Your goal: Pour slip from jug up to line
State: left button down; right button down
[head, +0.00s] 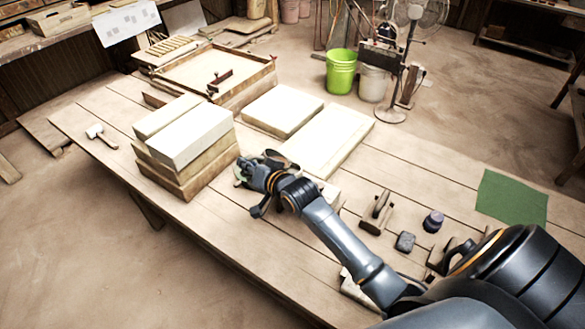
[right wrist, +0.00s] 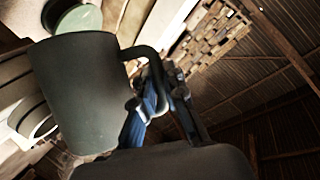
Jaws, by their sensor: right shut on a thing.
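In the right wrist view a dark grey-green jug (right wrist: 75,95) fills the left side, its handle (right wrist: 148,52) on the right. My right gripper (right wrist: 155,95) is shut on this handle. In the head view the right gripper (head: 258,172) is over the table, just right of a stack of pale blocks (head: 185,145), which look like plaster moulds. A small green patch shows at the gripper's tip; the jug is otherwise mostly hidden there. I cannot see the slip or a fill line. My left gripper is not in view.
Two flat pale slabs (head: 330,140) lie behind the gripper on the plank table (head: 110,120). A mallet (head: 98,134) lies at left and a wooden frame (head: 215,80) at the back.

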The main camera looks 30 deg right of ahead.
aim_at(251, 157)
jog(key=shift+d+r+m+p, duration=0.2)
jog(key=shift+r+m+p, duration=0.1)
jog(key=shift+r+p, duration=0.35)
dwell(0.5)
jog(key=shift+d+r+m+t+y+p, duration=0.15)
jog(key=shift+d+r+m+y+p, duration=0.1)
jog(key=shift+r, duration=0.15)
jog(key=shift+d+r+m+t+y+p, duration=0.1)
jog(key=shift+r+m+t+y+p, duration=0.05)
jog(key=shift+r+m+p, duration=0.15)
dwell(2.2)
jog(key=shift+a+n+p, duration=0.25)
jog(key=shift+p, duration=0.25)
jog(key=shift+a+f+h, duration=0.15)
jog(key=shift+f+h, duration=0.15)
jog(key=shift+f, duration=0.05)
jog(key=shift+a+f+n, duration=0.1)
jog(key=shift+f+n, duration=0.25)
jog(key=shift+n, duration=0.05)
jog(key=shift+s+d+r+m+p, duration=0.1)
jog(key=shift+d+r+m+p, duration=0.25)
jog(key=shift+r+p, duration=0.15)
jog(key=shift+d+r+m+p, duration=0.2)
jog(key=shift+r+m+p, duration=0.15)
jog(key=shift+r, duration=0.2)
dwell(1.6)
